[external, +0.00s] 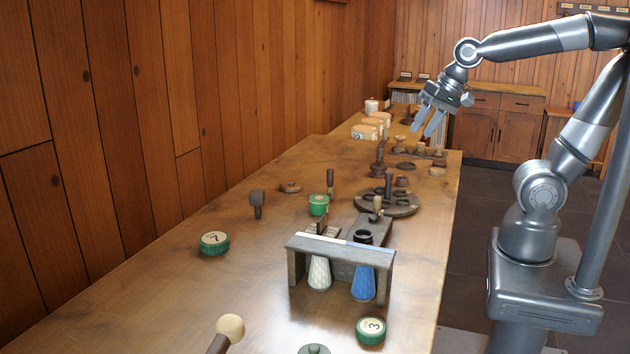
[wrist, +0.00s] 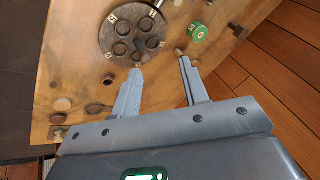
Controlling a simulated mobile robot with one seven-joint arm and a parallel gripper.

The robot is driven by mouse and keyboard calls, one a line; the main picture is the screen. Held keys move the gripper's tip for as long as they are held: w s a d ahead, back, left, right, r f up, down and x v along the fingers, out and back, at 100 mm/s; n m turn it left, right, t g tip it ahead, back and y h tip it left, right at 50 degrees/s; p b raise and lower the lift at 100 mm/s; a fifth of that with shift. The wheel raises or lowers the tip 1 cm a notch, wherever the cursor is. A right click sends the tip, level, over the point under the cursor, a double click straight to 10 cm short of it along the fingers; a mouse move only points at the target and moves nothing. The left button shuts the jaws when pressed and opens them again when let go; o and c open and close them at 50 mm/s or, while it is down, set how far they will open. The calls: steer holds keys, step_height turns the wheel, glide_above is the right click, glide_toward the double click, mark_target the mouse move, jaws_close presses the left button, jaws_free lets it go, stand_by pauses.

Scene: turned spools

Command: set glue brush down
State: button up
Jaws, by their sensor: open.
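My gripper (external: 430,122) is raised above the far part of the bench, well clear of the things on it. In the wrist view its two fingers (wrist: 161,65) are apart with nothing held between them. I cannot tell for sure which thing is the glue brush. A slim dark-handled tool (external: 330,182) stands upright by a green tin (external: 319,205), and another dark handle (external: 388,184) rises at the dark round holder (external: 406,210). The holder, with several round wells, also shows in the wrist view (wrist: 133,38), with the green tin (wrist: 197,32) to its right.
A wooden stand (external: 340,252) with a white and a blue spool is in the middle of the bench. Green tins numbered 7 (external: 214,243) and 3 (external: 370,330) lie nearer. A dark mallet (external: 257,203) stands left. Bare wood lies between them.

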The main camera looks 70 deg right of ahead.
steer(key=s+n+h, duration=0.1)
steer(key=s+n, duration=0.5)
steer(key=n, duration=0.1)
steer(key=shift+s+f+n, duration=0.25)
steer(key=shift+f+n, duration=0.05)
steer(key=shift+f, duration=0.05)
steer(key=shift+a, duration=0.1)
stand_by(0.7)
